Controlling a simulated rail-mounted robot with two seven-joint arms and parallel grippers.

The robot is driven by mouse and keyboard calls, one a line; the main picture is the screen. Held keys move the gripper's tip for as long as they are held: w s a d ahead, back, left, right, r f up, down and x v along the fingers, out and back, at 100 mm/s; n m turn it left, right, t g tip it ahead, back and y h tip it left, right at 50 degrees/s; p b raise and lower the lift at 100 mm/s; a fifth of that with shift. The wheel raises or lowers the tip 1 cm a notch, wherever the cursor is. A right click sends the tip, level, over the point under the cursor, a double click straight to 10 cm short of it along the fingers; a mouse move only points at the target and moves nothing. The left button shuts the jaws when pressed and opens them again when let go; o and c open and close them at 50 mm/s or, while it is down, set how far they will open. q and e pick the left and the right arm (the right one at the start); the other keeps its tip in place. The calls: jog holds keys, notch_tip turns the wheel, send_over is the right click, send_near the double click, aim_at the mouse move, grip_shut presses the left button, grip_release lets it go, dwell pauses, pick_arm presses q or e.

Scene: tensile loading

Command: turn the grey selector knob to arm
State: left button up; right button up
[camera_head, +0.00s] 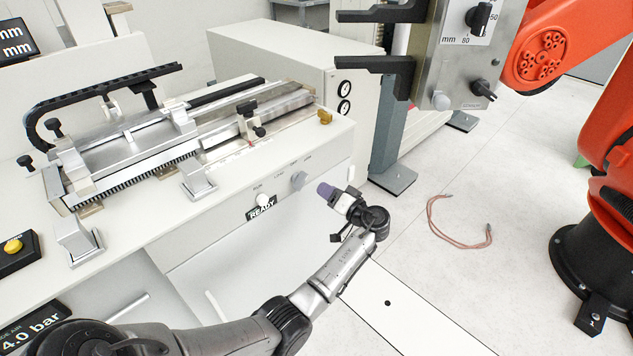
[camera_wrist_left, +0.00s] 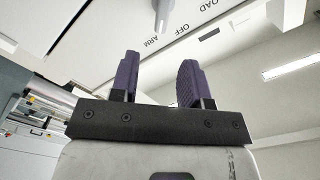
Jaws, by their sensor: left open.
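The grey selector knob (camera_head: 299,180) sits on the pale front panel of the bench machine, with small labels beside it. In the left wrist view the grey knob (camera_wrist_left: 162,14) is at the top edge, partly cut off, with ARM, OFF and LOAD printed near it. Which label it points to I cannot tell. My left gripper (camera_head: 325,190) is in front of the panel, just right of the knob and apart from it. In its wrist view the two purple fingers (camera_wrist_left: 160,66) stand apart with nothing between them. My right gripper is not in view.
A white button (camera_head: 263,200) and a READY sign (camera_head: 262,208) are left of the knob. A metal fixture (camera_head: 150,140) lies on the bench top. A grey box with black prongs (camera_head: 455,55) and an orange robot arm (camera_head: 570,45) stand at right. A reddish cable (camera_head: 440,228) lies on the floor.

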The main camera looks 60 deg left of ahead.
pick_arm(q)
jog(key=shift+w+d, duration=0.15)
jog(key=shift+d, duration=0.8)
jog(key=shift+w+d, duration=0.15)
jog(key=shift+d, duration=0.8)
